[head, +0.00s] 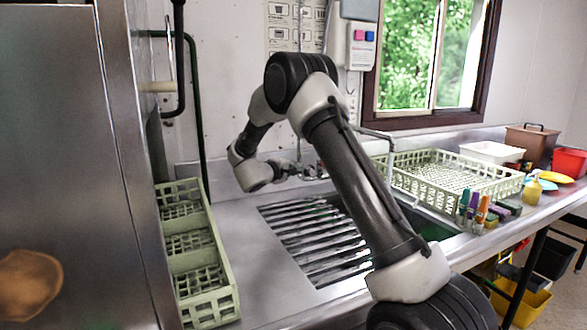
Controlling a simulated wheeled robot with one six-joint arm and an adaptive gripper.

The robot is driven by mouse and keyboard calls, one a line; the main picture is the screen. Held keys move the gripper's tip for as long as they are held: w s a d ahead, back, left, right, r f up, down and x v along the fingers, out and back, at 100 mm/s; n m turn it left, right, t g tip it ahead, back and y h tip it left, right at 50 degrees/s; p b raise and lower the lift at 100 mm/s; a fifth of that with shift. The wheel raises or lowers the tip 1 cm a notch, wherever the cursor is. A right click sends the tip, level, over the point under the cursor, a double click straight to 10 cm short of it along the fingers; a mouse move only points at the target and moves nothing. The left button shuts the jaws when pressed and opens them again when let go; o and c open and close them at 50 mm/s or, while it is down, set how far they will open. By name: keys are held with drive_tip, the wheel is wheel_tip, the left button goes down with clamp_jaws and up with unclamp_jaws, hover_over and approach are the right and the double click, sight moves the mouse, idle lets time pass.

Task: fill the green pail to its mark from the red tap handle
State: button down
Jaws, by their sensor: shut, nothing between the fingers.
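My gripper (310,171) is at the end of the bent arm, over the back of the sink counter near the wall taps. Its fingers are small in the view and look shut, with nothing seen in them. A thin metal tap pipe (374,134) shows behind my forearm. A red tap handle cannot be made out; my arm and gripper cover part of the tap area. A dark green patch (437,232) shows in the sink just right of my arm. I cannot tell whether it is the green pail, and no fill mark is visible.
A slatted metal drain (315,238) lies in the counter. A long pale green rack (208,290) stands left; a wide dish rack (440,178) stands right. Bottles (482,209), a brown box (531,145) and a red container (568,162) line the right counter. A steel cabinet blocks the left.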

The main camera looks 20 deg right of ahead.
drive_tip(key=w+d+f, duration=0.1)
drive_tip(key=w+d, duration=0.1)
drive_tip(key=d, duration=0.7)
drive_tip(key=shift+w+d+f, duration=0.15)
drive_tip(key=shift+w+f, duration=0.2)
drive_tip(key=shift+w, duration=0.05)
drive_tip(key=shift+s+d, duration=0.15)
drive_tip(key=shift+d, duration=0.35)
